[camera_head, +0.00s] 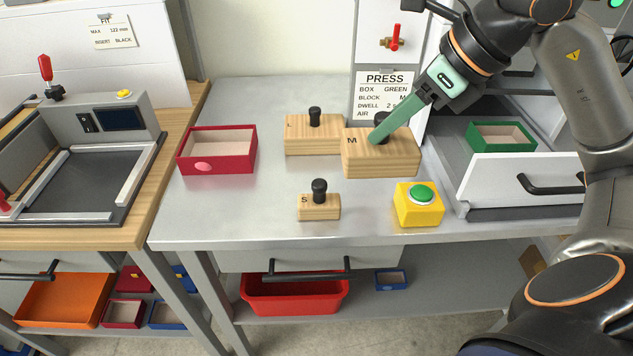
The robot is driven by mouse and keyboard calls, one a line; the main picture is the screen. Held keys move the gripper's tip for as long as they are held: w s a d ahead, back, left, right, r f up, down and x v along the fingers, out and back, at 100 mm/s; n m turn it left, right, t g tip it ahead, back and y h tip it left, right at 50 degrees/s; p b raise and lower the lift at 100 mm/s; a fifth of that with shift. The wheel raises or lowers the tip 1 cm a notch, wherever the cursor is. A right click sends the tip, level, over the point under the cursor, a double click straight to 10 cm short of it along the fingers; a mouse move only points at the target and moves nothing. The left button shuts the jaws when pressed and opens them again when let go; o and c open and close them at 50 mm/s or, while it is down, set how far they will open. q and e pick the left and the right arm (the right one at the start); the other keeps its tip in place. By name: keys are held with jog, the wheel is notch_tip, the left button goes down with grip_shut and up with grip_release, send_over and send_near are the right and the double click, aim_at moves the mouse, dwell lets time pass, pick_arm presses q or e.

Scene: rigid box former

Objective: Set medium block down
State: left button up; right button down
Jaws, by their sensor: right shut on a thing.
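The medium block (372,160) is a wooden block marked M with a black knob on top. My right gripper (378,138) reaches in from the upper right and is shut on its knob, which the fingers partly hide. The block overlaps the right end of the large block (305,141), marked L, in the picture. I cannot tell whether the medium block touches the table or hangs just above it. The small block (318,208), marked S, stands upright on the grey table in front. My left gripper is not in view.
A red box (219,155) stands on the table's left (245,212). A yellow base with a green button (418,205) sits right of the small block. A green box (502,137) is in the open drawer (525,180) at right. A PRESS sign (385,95) stands behind.

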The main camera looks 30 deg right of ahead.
pick_arm(q)
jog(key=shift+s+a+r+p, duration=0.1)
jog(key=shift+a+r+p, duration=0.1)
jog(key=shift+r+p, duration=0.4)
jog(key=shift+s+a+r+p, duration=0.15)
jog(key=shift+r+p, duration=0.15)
jog(key=shift+p, duration=0.55)
pick_arm(e)
jog(key=shift+w+a+f, duration=0.25)
jog(key=shift+w+f, duration=1.9)
jog(key=shift+w, duration=0.1)
jog(key=shift+w+a+f, duration=0.25)
jog(key=shift+w+f, duration=1.85)
jog(key=shift+w, duration=0.2)
jog(key=shift+w+a+f, duration=0.25)
jog(key=shift+w+f, duration=1.9)
jog(key=shift+w, duration=0.1)
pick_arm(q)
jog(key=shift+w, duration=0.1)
pick_arm(e)
jog(key=shift+f, duration=0.2)
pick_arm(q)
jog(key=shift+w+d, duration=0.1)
pick_arm(e)
jog(key=c, duration=0.7)
grip_release()
